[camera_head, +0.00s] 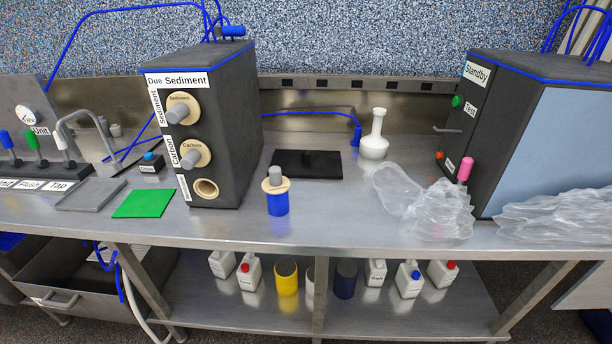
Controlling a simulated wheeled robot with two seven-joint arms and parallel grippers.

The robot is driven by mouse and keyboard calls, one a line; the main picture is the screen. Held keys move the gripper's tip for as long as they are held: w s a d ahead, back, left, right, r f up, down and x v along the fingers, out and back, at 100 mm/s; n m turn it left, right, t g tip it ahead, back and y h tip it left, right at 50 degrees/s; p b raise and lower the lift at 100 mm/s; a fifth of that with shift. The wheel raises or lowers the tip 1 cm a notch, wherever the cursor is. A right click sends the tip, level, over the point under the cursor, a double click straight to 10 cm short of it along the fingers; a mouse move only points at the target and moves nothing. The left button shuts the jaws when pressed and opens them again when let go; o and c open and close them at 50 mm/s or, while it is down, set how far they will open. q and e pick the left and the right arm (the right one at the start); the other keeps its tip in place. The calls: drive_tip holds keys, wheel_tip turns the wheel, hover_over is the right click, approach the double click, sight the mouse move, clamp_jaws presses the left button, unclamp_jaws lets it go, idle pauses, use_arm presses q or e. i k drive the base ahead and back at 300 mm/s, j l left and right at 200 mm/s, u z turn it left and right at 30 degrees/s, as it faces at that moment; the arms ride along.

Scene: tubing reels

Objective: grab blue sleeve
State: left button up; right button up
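A blue sleeve (277,204) stands upright on the steel counter, in front of the right side of the Due Sediment unit. A tan flanged cap with a grey knob (275,180) sits on top of it. A darker blue cylinder (345,279) stands on the lower shelf among bottles; I cannot tell whether it is also a sleeve. Neither of my grippers shows in the head view.
The dark Due Sediment unit (228,120) stands left of the sleeve, with an open round socket (206,188) low on its front. A black plate (307,164) and white flask (375,138) lie behind and right. Crumpled clear plastic (440,212) covers the right counter. A green mat (144,204) lies left.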

sight(278, 205)
drive_tip(key=j+z, duration=0.2)
drive_tip(key=z, duration=0.2)
drive_tip(key=j+z, duration=0.15)
drive_tip(key=z, duration=0.3)
drive_tip(key=k+j+z, duration=0.1)
drive_tip(key=z, duration=0.3)
